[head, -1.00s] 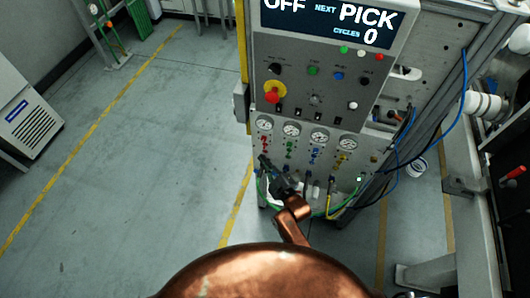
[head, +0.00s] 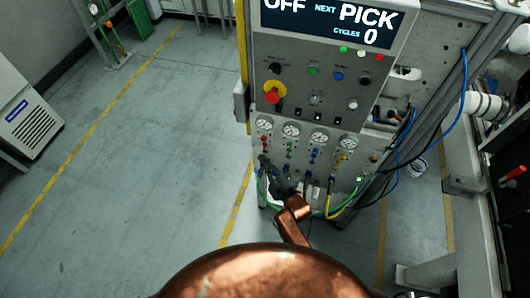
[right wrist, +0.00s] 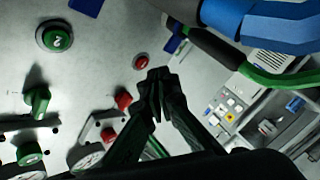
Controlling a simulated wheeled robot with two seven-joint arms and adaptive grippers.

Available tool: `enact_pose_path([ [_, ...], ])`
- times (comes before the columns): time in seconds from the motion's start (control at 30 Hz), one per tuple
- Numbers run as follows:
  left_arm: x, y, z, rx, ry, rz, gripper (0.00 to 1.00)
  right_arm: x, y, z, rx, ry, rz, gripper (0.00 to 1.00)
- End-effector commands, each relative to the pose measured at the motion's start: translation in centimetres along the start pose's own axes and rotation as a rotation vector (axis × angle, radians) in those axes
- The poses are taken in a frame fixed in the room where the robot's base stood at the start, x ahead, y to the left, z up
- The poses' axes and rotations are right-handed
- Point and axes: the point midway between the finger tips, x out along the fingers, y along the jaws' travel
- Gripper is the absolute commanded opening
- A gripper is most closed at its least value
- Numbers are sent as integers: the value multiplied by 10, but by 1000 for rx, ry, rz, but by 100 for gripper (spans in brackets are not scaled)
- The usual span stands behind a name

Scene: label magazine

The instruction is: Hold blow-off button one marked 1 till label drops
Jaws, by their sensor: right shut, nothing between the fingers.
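The red button (right wrist: 141,62), most likely blow-off button one, sits on the grey lower panel in the right wrist view. Its mark cannot be read. A green button (right wrist: 54,36) with a white mark is left of it. My right gripper (right wrist: 160,76) is shut and empty, its fingertips close beside the red button; they look apart from it, but contact is hard to judge. In the head view, my right gripper (head: 264,160) is low in front of the lower panel and hides part of it. No label can be made out. My left gripper is not in view.
Above are a row of gauges (head: 291,130) with coloured knobs, a red emergency stop (head: 274,92) and a display (head: 330,20) reading OFF, NEXT PICK, CYCLES 0. Green, yellow and blue hoses (head: 338,209) hang at the lower right.

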Motion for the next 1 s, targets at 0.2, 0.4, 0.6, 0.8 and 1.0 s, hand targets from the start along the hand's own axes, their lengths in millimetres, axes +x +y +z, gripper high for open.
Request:
enact_pose_path([
  [0.2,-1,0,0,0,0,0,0,4,4,3,-1,0,0,0],
  [0.4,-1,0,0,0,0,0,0,6,5,4,0,0,0,0],
  [0.6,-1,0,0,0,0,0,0,6,5,4,0,0,0,0],
  [0.8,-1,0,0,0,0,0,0,7,5,5,0,0,0,0],
  [1.0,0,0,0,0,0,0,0,8,6,6,0,0,0,0],
])
